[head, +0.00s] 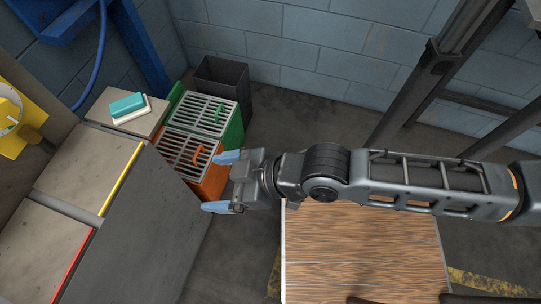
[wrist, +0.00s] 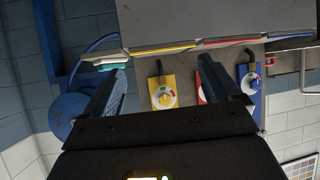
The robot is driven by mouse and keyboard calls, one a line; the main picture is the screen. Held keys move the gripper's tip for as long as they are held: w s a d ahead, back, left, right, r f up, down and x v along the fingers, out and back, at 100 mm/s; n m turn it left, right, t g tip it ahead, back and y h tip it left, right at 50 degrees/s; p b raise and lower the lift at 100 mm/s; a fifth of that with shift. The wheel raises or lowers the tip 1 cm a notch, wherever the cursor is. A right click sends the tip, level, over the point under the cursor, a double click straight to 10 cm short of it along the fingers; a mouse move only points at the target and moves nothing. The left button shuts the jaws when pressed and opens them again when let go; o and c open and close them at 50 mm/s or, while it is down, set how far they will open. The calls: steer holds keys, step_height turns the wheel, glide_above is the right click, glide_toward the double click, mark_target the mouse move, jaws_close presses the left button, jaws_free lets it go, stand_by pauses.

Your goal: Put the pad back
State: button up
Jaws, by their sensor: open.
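A teal pad (head: 127,104) lies on a white base (head: 133,114) on top of a small grey stand (head: 98,107) at the upper left. The pad also shows in the wrist view (wrist: 112,59), at the upper left beyond one finger. My gripper (head: 220,182) is open and empty, with its blue fingertips pointing left. It is apart from the pad, to the right and nearer in the head view, beside the orange slatted box (head: 190,158). I cannot tell whether the pad and the white base are one piece.
A green slatted box (head: 212,112) and a dark bin (head: 224,84) stand behind the orange one. Grey counters with yellow (head: 121,178) and red (head: 73,259) edge strips lie at left. A wooden tabletop (head: 362,250) is below my arm. Yellow and blue switch boxes (wrist: 163,93) (wrist: 249,85) line the wall.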

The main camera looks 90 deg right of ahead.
steer(key=s+a+r+n+t+y, duration=0.1)
steer(key=s+r+t, duration=0.2)
steer(key=s+r, duration=0.6)
step_height(320, 180, up, 2)
steer(key=shift+s+r, duration=0.25)
steer(key=shift+s, duration=0.15)
stand_by(0.4)
